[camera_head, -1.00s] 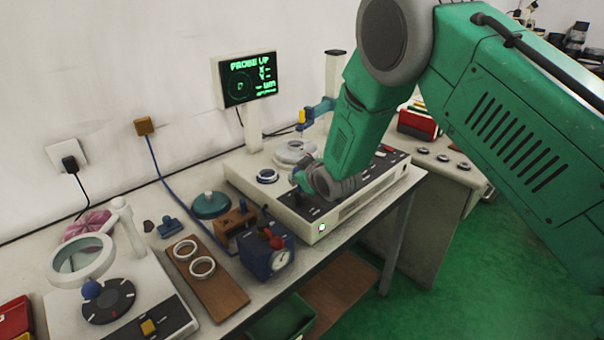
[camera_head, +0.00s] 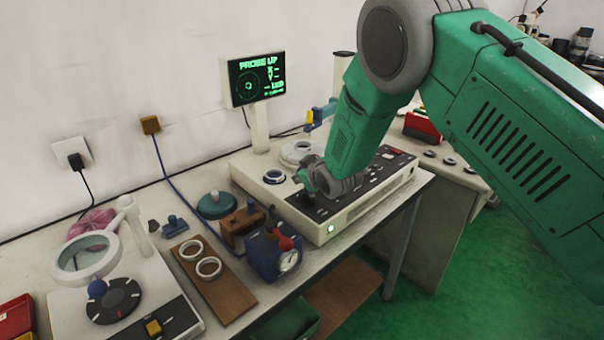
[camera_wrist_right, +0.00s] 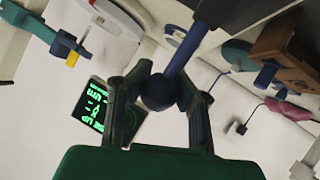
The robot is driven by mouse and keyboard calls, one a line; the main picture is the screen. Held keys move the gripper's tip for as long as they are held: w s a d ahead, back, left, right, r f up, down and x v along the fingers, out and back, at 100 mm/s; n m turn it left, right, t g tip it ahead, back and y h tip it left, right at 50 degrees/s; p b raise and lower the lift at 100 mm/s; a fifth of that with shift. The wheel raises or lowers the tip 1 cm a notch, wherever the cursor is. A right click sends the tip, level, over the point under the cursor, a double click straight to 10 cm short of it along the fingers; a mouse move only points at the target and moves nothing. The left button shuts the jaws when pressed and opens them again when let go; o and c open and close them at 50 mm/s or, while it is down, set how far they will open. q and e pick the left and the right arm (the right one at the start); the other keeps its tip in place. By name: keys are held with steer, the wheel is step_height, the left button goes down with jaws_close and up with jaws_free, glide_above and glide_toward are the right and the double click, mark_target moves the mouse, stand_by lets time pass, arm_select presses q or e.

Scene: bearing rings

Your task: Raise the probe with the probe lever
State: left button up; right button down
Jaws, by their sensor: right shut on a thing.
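My right gripper (camera_head: 308,180) is at the front of the white measuring machine (camera_head: 350,212). In the right wrist view its fingers (camera_wrist_right: 160,98) are closed around the dark blue ball knob (camera_wrist_right: 158,91) of the probe lever, whose blue rod (camera_wrist_right: 180,58) runs to a dark mount. In the head view the gripper hides the lever. The probe (camera_head: 309,117), with a yellow part on a blue arm, stands above the round table (camera_head: 299,151); it also shows in the wrist view (camera_wrist_right: 71,59). The monitor (camera_head: 257,76) reads "PROBE UP". My left gripper is not in view.
A bearing ring (camera_head: 273,176) lies on the machine beside my gripper. The bench edge runs along the front.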

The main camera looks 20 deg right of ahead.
steer(key=shift+w+a+r, duration=0.1)
steer(key=shift+a+r, duration=0.1)
steer(key=shift+r, duration=0.05)
stand_by(0.6)
steer(key=c, duration=1.2)
jaws_free()
steer(key=shift+a, duration=0.1)
steer(key=shift+a+f, duration=0.1)
